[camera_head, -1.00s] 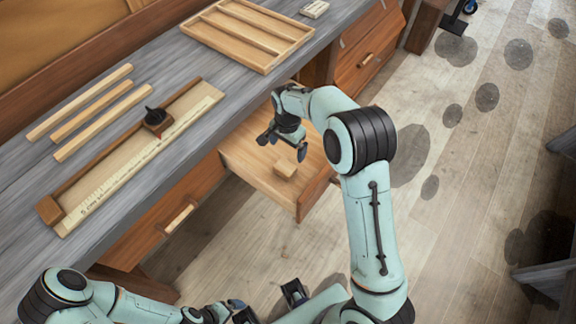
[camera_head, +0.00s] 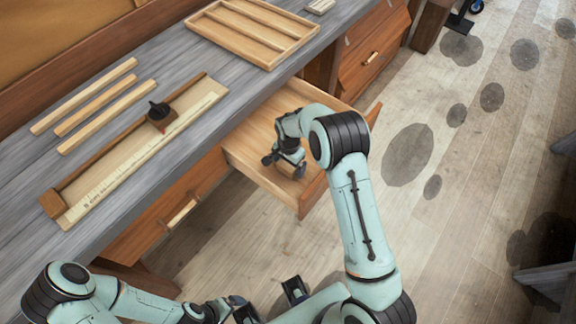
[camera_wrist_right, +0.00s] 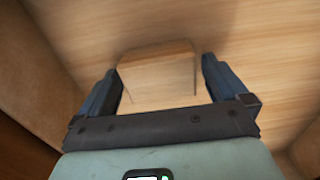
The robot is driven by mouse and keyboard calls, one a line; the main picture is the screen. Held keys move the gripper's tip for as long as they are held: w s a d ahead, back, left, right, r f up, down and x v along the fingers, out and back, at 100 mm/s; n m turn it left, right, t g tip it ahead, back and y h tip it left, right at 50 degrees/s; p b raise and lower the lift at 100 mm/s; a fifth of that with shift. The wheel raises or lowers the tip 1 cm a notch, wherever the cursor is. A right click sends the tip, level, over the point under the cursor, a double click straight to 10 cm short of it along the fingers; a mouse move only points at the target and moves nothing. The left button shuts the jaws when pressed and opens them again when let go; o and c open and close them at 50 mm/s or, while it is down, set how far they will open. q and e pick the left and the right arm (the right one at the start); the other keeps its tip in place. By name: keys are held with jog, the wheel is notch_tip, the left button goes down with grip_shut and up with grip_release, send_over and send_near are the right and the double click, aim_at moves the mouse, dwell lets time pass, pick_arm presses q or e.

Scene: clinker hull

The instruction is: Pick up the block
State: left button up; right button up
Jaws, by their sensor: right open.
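The block is a small light wooden piece. In the right wrist view the block (camera_wrist_right: 158,85) lies on the drawer floor between the two dark fingers of my right gripper (camera_wrist_right: 160,68), with a gap showing at the finger on the right. In the head view my right gripper (camera_head: 286,168) is down inside the open drawer (camera_head: 252,136), near its front, and hides nearly all of the block. The right gripper is open around the block. My left gripper (camera_head: 228,308) is low at the bottom edge of the head view; its fingers are too unclear to judge.
The drawer's walls stand close around the right gripper. On the grey bench lie several wooden strips (camera_head: 96,103), a ruler board (camera_head: 150,150) with a dark knobbed piece (camera_head: 159,114), and a slotted wooden tray (camera_head: 254,30).

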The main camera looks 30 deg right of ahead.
jog(key=c, duration=1)
jog(key=shift+r, duration=0.1)
